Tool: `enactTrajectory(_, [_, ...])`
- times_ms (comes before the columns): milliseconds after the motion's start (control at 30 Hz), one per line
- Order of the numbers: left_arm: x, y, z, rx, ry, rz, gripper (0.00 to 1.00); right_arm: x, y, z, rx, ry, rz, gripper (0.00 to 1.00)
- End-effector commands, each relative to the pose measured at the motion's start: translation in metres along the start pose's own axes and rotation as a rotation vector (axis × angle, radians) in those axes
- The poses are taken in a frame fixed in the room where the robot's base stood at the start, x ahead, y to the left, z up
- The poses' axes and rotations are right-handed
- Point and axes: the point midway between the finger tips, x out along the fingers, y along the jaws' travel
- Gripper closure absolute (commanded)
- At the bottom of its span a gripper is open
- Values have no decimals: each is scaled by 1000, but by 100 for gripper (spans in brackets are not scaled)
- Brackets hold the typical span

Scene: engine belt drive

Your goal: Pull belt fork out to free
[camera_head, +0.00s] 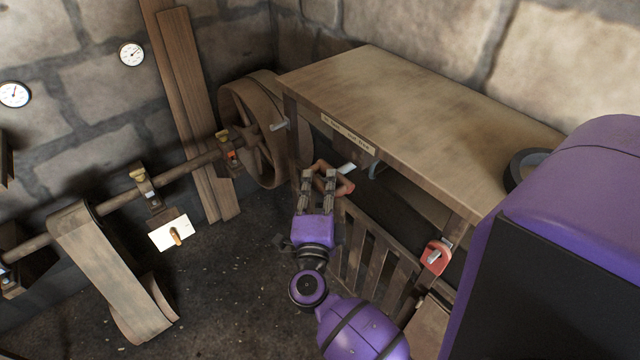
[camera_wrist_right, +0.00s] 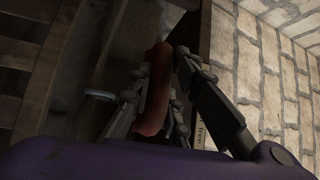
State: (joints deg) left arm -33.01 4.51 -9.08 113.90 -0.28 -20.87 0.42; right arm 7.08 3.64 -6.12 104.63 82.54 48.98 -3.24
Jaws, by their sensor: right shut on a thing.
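The belt fork's reddish-brown handle (camera_head: 345,188) shows below the front edge of the wooden bench, on its left half. My right gripper (camera_head: 319,180) is at this handle, with its fingers on either side of it. In the right wrist view the handle (camera_wrist_right: 155,90) lies between the fingers of the right gripper (camera_wrist_right: 156,100), which is shut on it. The rest of the fork is dark or hidden under the bench. My left gripper is not in view.
The wooden bench (camera_head: 420,120) carries a label strip (camera_head: 348,134) on its front edge. A slatted wooden guard (camera_head: 370,255) stands below. A large belt wheel (camera_head: 255,130) and shaft (camera_head: 185,170) are to the left. A red tag (camera_head: 436,257) hangs at the right leg.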

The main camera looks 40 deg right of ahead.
Motion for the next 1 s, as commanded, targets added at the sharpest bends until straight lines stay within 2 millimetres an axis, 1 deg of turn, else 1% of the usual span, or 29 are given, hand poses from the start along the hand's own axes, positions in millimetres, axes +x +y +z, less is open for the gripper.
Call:
enactTrajectory(167, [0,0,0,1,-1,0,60,-4,0,4,-1,-1,4,100])
enactTrajectory(267, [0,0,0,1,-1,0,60,-17,-2,17,1,-2,7,100])
enactTrajectory(400, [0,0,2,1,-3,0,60,-43,-8,43,1,-3,9,100])
enactTrajectory(500, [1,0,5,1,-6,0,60,-58,-11,57,-2,-4,9,100])
enactTrajectory(600, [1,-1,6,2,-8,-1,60,-67,-15,66,-4,-4,7,100])
enactTrajectory(700, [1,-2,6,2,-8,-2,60,-70,-17,70,-5,-4,4,100])
enactTrajectory(967, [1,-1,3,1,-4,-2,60,-71,-17,72,-4,-7,5,100])
enactTrajectory(1000, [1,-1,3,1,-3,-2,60,-71,-17,72,-4,-8,5,79])
